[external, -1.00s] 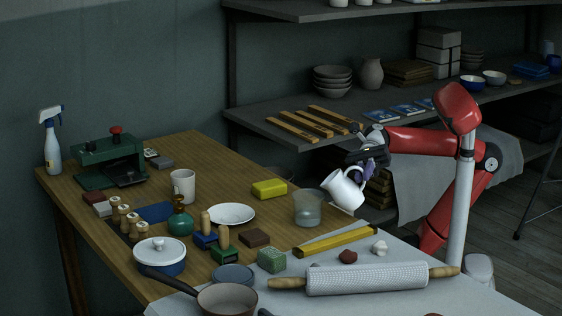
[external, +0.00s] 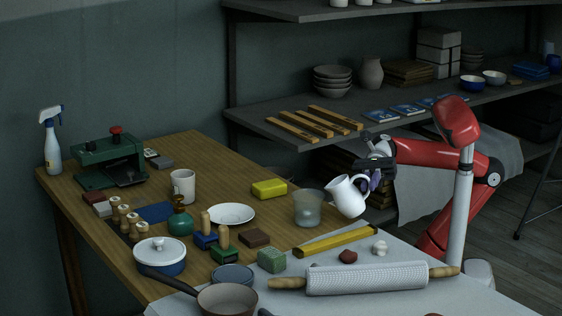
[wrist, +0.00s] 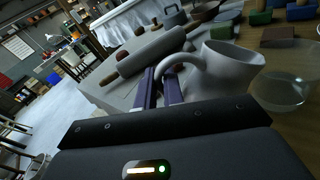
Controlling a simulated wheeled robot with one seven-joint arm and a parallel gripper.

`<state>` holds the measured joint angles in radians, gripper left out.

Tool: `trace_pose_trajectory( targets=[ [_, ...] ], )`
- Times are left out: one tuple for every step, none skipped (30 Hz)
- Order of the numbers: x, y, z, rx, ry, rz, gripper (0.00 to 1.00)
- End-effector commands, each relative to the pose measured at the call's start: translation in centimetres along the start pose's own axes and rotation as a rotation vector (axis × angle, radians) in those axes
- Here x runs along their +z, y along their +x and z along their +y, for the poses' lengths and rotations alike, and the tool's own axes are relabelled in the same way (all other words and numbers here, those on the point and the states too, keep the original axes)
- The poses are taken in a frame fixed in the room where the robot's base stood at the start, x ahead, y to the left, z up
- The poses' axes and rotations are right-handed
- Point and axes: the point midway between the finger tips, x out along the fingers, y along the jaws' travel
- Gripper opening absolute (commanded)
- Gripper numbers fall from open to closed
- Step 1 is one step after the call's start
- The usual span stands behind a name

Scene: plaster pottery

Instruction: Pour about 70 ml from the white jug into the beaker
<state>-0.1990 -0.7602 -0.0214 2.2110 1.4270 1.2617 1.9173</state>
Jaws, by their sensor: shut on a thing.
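The white jug (external: 347,196) is held by its handle in my gripper (external: 374,180), which is shut on it. The jug is off the table, slightly tilted toward the left, beside the beaker. In the wrist view the jug (wrist: 228,70) has its handle between my gripper's fingers (wrist: 160,85). The clear beaker (external: 307,208) stands upright on the wooden table just left of the jug; it also shows in the wrist view (wrist: 282,92). The beaker looks cloudy in its lower part, but its liquid level is hard to tell. No stream shows between them.
A yellow level (external: 336,242) and a rolling pin (external: 366,279) lie in front of the jug. A yellow block (external: 269,189) and a white plate (external: 231,214) are left of the beaker. A shelf (external: 280,125) stands behind.

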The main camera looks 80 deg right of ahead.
Motion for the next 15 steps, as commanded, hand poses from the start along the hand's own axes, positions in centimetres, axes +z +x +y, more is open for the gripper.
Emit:
trace_pose_trajectory(
  targets=[
    [-1.2, 0.1, 0.2, -0.002, -0.028, -0.005, 0.00],
    [-1.6, 0.1, 0.3, -0.003, -0.044, -0.008, 0.00],
    [-2.1, 0.1, 0.5, -0.005, -0.064, -0.010, 0.00],
    [-2.4, 0.1, 0.6, -0.006, -0.082, -0.013, 0.00],
    [-2.5, 0.0, 0.9, -0.008, -0.109, -0.017, 0.00],
    [-2.8, 0.0, 1.2, -0.010, -0.144, -0.022, 0.00],
    [-3.0, 0.0, 1.4, -0.012, -0.167, -0.025, 0.00],
    [-3.2, 0.0, 1.6, -0.014, -0.190, -0.028, 0.00],
    [-3.4, -0.1, 1.9, -0.016, -0.221, -0.032, 0.00],
    [-3.2, -0.1, 2.3, -0.018, -0.260, -0.039, 0.00],
    [-3.0, -0.2, 2.8, -0.022, -0.305, -0.046, 0.00],
    [-2.8, -0.3, 3.2, -0.024, -0.351, -0.052, 0.00],
    [-2.7, -0.3, 3.5, -0.027, -0.384, -0.057, 0.00],
    [-2.9, -0.3, 3.6, -0.030, -0.409, -0.061, 0.00],
    [-3.2, -0.3, 3.7, -0.032, -0.434, -0.064, 0.00]
  ],
)
